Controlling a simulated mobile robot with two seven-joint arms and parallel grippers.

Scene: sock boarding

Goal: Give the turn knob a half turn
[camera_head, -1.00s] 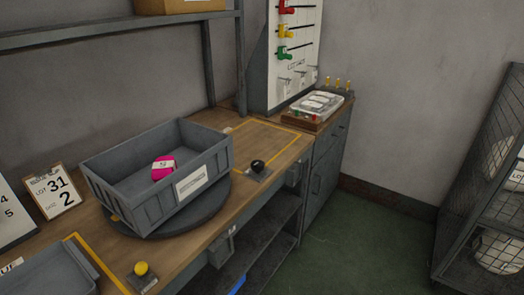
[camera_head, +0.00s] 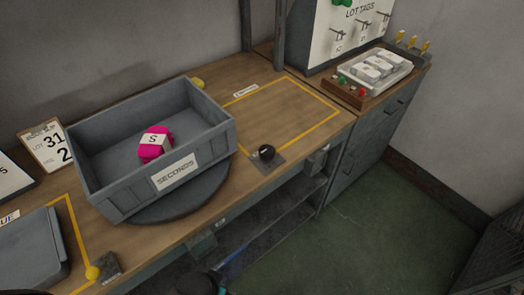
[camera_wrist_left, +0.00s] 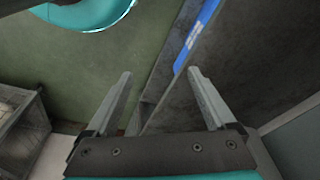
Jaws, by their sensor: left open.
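A black round knob (camera_head: 266,152) sits on a small grey plate at the front edge of the wooden bench, right of the turntable. I cannot tell from a label which is the turn knob. My left gripper (camera_wrist_left: 160,73) is open and empty in the left wrist view, with floor and a shelf beyond its fingers. Neither knob shows in that view. Dark parts at the bottom of the head view seem to be my arm. My right gripper is not in view.
A grey crate (camera_head: 118,200) labelled SECONDS, holding a pink bundle (camera_head: 157,150), stands on a round turntable (camera_head: 200,196). A yellow-outlined area (camera_head: 285,115) on the bench is empty. A lower shelf (camera_head: 275,237) runs under the bench. A tray (camera_head: 362,90) stands at the back right.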

